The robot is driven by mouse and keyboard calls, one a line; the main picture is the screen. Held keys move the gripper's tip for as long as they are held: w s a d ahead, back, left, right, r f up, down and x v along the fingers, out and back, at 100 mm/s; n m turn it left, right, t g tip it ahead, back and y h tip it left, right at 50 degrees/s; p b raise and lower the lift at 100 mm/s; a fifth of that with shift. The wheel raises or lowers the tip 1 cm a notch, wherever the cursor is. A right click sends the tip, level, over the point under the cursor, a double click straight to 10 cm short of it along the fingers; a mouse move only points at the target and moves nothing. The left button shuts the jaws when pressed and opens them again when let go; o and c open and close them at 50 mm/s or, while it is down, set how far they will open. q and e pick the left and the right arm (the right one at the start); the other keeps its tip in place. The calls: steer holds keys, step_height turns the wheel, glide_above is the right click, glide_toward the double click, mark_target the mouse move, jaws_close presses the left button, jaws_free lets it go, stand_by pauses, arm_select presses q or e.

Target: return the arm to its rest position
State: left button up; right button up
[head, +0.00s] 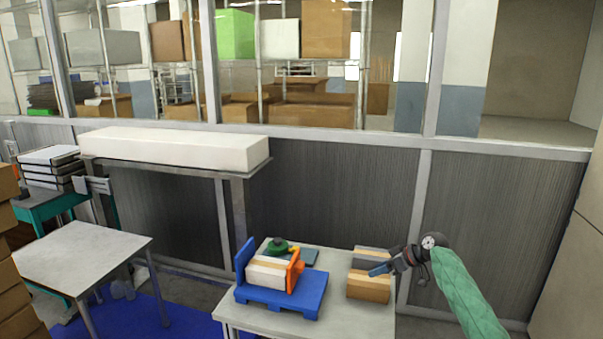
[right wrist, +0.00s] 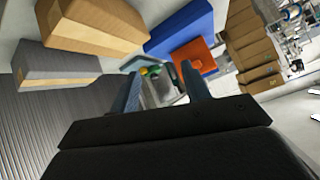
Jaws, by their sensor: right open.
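My right arm, in a green sleeve, comes in from the lower right of the head view. A green reel-like thing (right wrist: 150,71) shows beyond the gap, apart from the fingers. My left gripper is in neither view.
A grey-topped box (head: 372,261) is behind the cardboard box. A white table (head: 85,252) stands at left. A panelled wall (head: 330,195) closes the back.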

steer(key=w+d+f+m+t+h, duration=0.2)
steer(key=w+d+f+m+h, duration=0.1)
steer(key=d, duration=0.3)
steer(key=w+d+f+m+t+h, duration=0.2)
steer(key=w+d+f+m+h, duration=0.1)
steer(key=d, duration=0.3)
steer(key=w+d+r+m+t+h, duration=0.35)
steer(key=d+h, duration=0.35)
steer(key=d, duration=0.3)
steer(key=s+a+f+n+g+y, duration=0.15)
steer(key=s+a+f, duration=0.35)
steer(key=s+f, duration=0.6)
steer(key=s+a+f+m+g, duration=0.15)
steer(key=s+a+f, duration=0.25)
steer(key=s+f, duration=0.75)
steer(key=s+a+f+n+g+y, duration=0.15)
steer(key=s+a+f, duration=0.4)
steer(key=f, duration=1.05)
steer(key=s+a+f+g, duration=0.1)
steer(key=s+a+f, duration=0.3)
steer(key=s, duration=1)
steer(key=s+a+f+g, duration=0.2)
steer(key=s+a+f, duration=0.3)
steer(key=s+f, duration=0.4)
steer(key=s+a+f+g+y, duration=0.1)
steer(key=s+a+f, duration=0.4)
steer(key=s, duration=1.6)
steer(key=shift+f+g, duration=0.6)
steer(key=shift+f, duration=0.2)
